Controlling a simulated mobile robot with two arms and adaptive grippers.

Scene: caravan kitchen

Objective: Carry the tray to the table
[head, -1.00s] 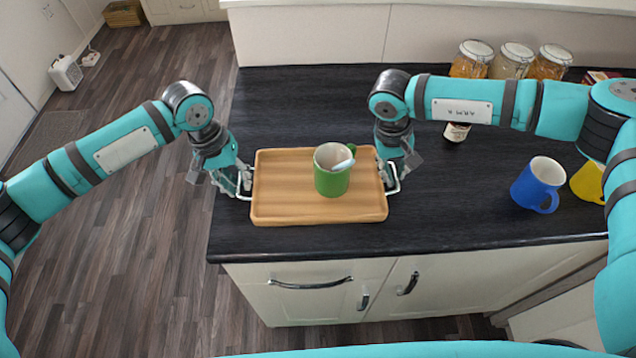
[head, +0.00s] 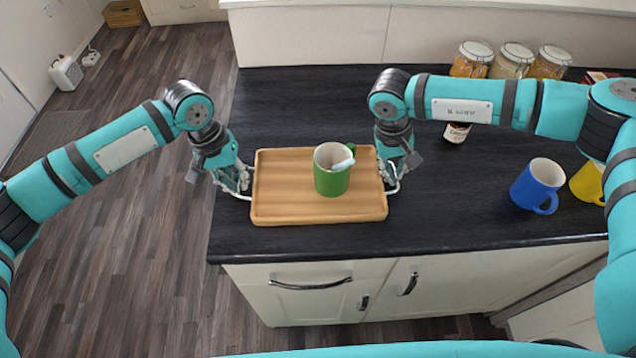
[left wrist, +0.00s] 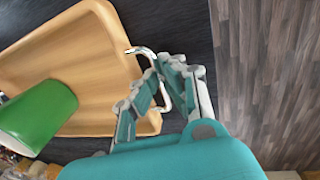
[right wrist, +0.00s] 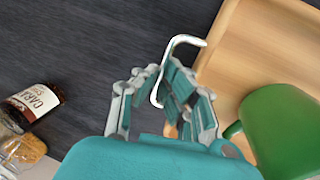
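The wooden tray (head: 285,203) lies flat on the dark counter near its front edge, with a pale metal handle at each end. A green mug (head: 331,180) stands upright on it with a pale utensil inside; the mug also shows in the left wrist view (left wrist: 38,115) and the right wrist view (right wrist: 280,130). My left gripper (head: 241,186) is at the tray's left handle (left wrist: 141,50), its fingers closed around the bar. My right gripper (head: 391,177) is at the right handle (right wrist: 186,40), its fingers likewise closed on the bar. Finger contact is partly hidden.
A blue mug (head: 537,186) and a yellow mug (head: 588,182) stand at the right. A small labelled jar (head: 457,133) is behind my right arm, and several lidded jars (head: 512,61) line the back. Open floor (head: 130,230) lies left of the counter (head: 450,205).

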